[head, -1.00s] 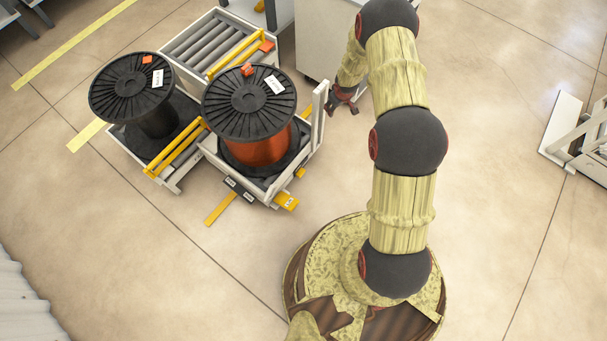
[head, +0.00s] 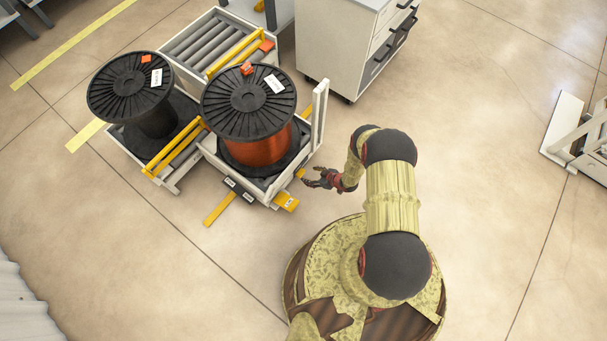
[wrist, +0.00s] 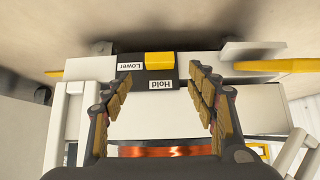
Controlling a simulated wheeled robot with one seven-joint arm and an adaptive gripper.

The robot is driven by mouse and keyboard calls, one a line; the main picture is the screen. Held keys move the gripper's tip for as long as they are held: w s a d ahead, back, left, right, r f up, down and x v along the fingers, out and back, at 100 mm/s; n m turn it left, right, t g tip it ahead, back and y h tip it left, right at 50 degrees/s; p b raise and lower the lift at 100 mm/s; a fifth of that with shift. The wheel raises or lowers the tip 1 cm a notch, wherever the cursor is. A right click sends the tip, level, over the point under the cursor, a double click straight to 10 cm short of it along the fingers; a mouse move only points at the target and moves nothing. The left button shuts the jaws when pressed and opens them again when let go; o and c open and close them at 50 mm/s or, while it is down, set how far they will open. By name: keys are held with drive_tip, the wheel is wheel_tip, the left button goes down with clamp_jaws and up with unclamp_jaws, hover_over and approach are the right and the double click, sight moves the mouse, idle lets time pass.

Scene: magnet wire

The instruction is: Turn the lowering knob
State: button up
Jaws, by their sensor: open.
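In the wrist view a yellow block-shaped knob (wrist: 160,65) sits on a dark plate (wrist: 150,82) at the edge of a pale stand. Upside-down white labels beside it read "Lower" and "Hold". My gripper (wrist: 160,76) is open and empty, with its fingers on either side of the knob in the picture. I see no contact; the remaining gap is hard to judge. In the head view my gripper (head: 308,178) is just right of the stand holding the spool of copper wire (head: 257,149). Yellow and dark labelled parts (head: 286,201) show low on that stand's front.
A second black spool (head: 131,93) stands to the left, behind yellow bars (head: 175,150). A roller conveyor (head: 205,45) and a white drawer cabinet (head: 350,45) are behind. An upright white post (head: 319,112) rises near my gripper. The floor in front is clear.

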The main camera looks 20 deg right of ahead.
sight(302, 173)
drive_tip(key=b+x, duration=0.2)
drive_tip(key=x, duration=0.4)
drive_tip(key=shift+f+b, duration=0.1)
drive_tip(key=shift+b, duration=0.25)
drive_tip(key=shift+w+a+f, duration=0.25)
drive_tip(key=shift+w+f, duration=0.15)
drive_tip(key=shift+w, duration=0.05)
drive_tip(key=shift+c, duration=0.3)
drive_tip(key=c, duration=1.1)
